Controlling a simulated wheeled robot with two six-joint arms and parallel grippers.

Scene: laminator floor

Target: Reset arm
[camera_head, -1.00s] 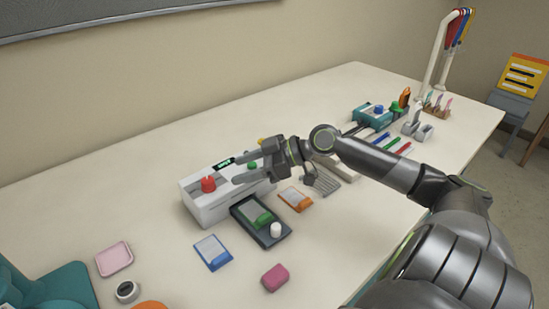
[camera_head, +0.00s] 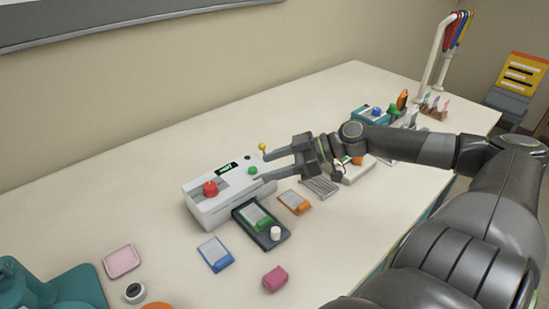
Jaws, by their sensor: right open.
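My right arm reaches in from the right over the white table (camera_head: 120,205). My right gripper (camera_head: 265,168) is open, with two grey fingers pointing left and nothing seen between them. It is at the right end of the white laminator (camera_head: 222,208), which has a red knob (camera_head: 210,188), a green button (camera_head: 252,170), a small lit display and a yellow-tipped lever (camera_head: 262,148). I cannot tell whether the fingers touch the machine. My left gripper is not in view.
In front of the laminator lie a dark tray (camera_head: 272,240) with a green card, an orange card (camera_head: 294,202), a blue card (camera_head: 215,254) and a pink block (camera_head: 275,279). A pink tray (camera_head: 121,261) lies left. Tools stand at the back right.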

